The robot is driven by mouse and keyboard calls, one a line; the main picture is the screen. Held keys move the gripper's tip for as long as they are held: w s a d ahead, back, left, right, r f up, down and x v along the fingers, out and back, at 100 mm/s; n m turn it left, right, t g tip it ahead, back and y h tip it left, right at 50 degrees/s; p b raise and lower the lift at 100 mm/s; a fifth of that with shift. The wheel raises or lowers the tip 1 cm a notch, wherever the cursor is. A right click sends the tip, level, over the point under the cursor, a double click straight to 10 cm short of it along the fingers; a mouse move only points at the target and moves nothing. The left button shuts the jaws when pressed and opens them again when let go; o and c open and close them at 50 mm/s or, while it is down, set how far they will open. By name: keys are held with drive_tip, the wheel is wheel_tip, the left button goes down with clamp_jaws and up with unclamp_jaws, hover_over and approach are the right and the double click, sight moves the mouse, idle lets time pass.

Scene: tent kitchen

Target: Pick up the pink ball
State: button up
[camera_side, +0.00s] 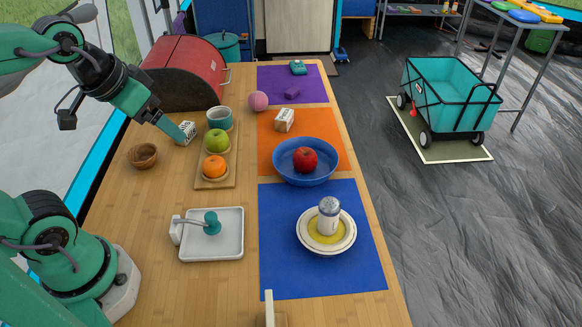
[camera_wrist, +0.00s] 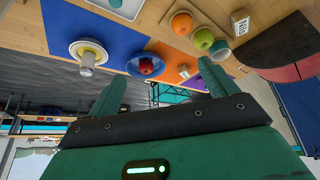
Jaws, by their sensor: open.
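The pink ball (camera_side: 258,101) rests at the left edge of the purple mat, near its border with the orange mat. I cannot make it out in the wrist view, where a finger may hide it. My gripper (camera_side: 182,136) is to the left of the ball in the side view, beside a small white carton (camera_side: 188,131). Its two fingers are spread apart and empty in the wrist view (camera_wrist: 162,72). From the side I cannot tell whether the fingertips touch that carton or only overlap it.
A wooden tray (camera_side: 231,178) holds a green apple, an orange and a teal cup (camera_side: 219,118) between my gripper and the mats. A second carton (camera_side: 284,120) stands near the ball. A red bread box (camera_side: 190,72) is behind. A blue bowl (camera_side: 282,172) holds a red apple.

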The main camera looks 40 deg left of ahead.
drive_tip(key=w+a+r+n, duration=0.2)
drive_tip(key=w+a, duration=0.1)
drive_tip(key=w, duration=0.9)
drive_tip(key=n+y, duration=0.2)
drive_tip(key=n, duration=0.4)
hover_over(255, 96)
drive_tip(key=s, duration=0.3)
wheel_tip(255, 96, down, 18)
drive_tip(key=shift+d+x, duration=0.15)
drive_tip(key=shift+x, duration=0.6)
drive_tip(key=shift+d+x, duration=0.2)
drive_tip(key=shift+x, duration=0.55)
drive_tip(key=shift+f, duration=0.1)
drive_tip(key=shift+x, duration=2.5)
drive_tip(key=shift+d, duration=0.15)
